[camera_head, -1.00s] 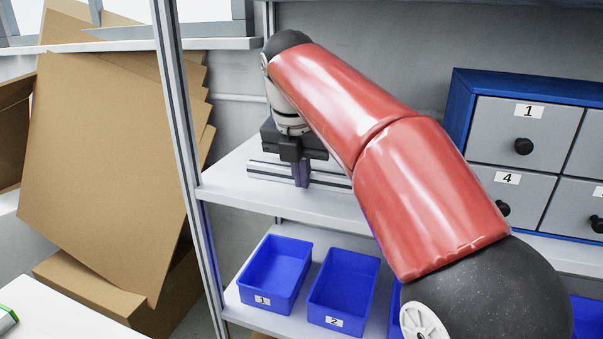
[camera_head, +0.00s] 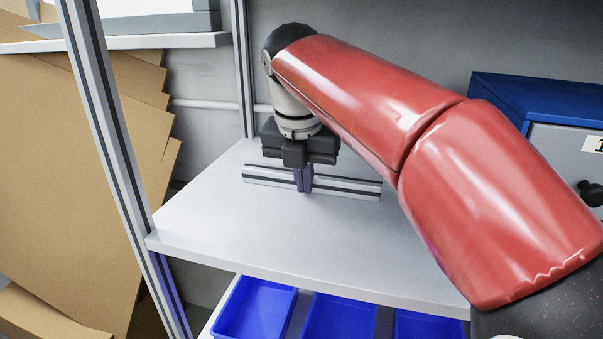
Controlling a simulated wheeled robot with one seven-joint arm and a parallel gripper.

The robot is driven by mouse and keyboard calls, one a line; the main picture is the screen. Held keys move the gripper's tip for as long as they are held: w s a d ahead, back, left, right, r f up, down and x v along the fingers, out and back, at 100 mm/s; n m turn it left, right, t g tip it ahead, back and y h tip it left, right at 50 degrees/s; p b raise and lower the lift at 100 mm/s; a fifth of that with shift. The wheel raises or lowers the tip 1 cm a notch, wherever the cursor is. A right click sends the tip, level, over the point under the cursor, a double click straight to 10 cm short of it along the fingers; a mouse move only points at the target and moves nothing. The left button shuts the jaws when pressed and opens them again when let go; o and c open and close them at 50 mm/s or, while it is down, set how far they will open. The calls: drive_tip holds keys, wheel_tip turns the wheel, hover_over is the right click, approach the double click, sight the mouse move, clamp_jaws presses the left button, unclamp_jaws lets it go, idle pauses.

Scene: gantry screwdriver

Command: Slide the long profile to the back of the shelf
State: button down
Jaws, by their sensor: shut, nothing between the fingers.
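The long profile (camera_head: 345,187), a silver aluminium bar with dark grooves, lies across the white shelf (camera_head: 220,225), roughly parallel to its front edge. A wide strip of bare shelf lies in front of it. My gripper (camera_head: 303,180) points down at the near side of the profile, with its fingers shut and empty. The fingers overlap the profile's front face in the picture; whether they touch it I cannot tell. My gripper body hides part of the space behind the profile.
A metal upright (camera_head: 103,130) stands at the shelf's left front, and another upright (camera_head: 243,70) at the back. A blue drawer cabinet (camera_head: 545,97) stands on the right. Blue bins (camera_head: 256,308) sit on the level below. Cardboard sheets (camera_head: 60,170) lean outside on the left.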

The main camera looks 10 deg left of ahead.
drive_tip(key=w, duration=0.9)
drive_tip(key=w+d+p, duration=0.1)
drive_tip(key=w, duration=0.3)
drive_tip(key=shift+w, duration=0.3)
